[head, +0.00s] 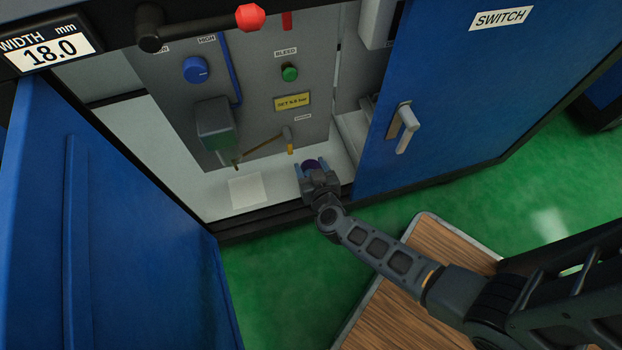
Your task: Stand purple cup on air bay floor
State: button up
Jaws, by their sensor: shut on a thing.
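The purple cup (311,164) shows as a small dark purple shape between the fingers of my gripper (312,170), at the front of the open bay. My gripper is shut on it. Most of the cup is hidden behind my gripper and wrist. The air bay floor (213,188) is a pale surface below a grey panel. I cannot tell whether the cup touches the floor. A white square (247,191) lies on the floor to the left of my gripper.
A grey box (216,124) with a spout-like part hangs above the white square. A valve lever (268,144) sticks out behind my gripper. A wooden-topped platform (400,300) stands below my arm.

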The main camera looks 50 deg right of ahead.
jog(key=shift+f+b, duration=1.55)
jog(key=shift+f, duration=0.6)
jog(key=shift+f, duration=0.15)
jog(key=o, duration=1.1)
jog(key=shift+c, duration=0.2)
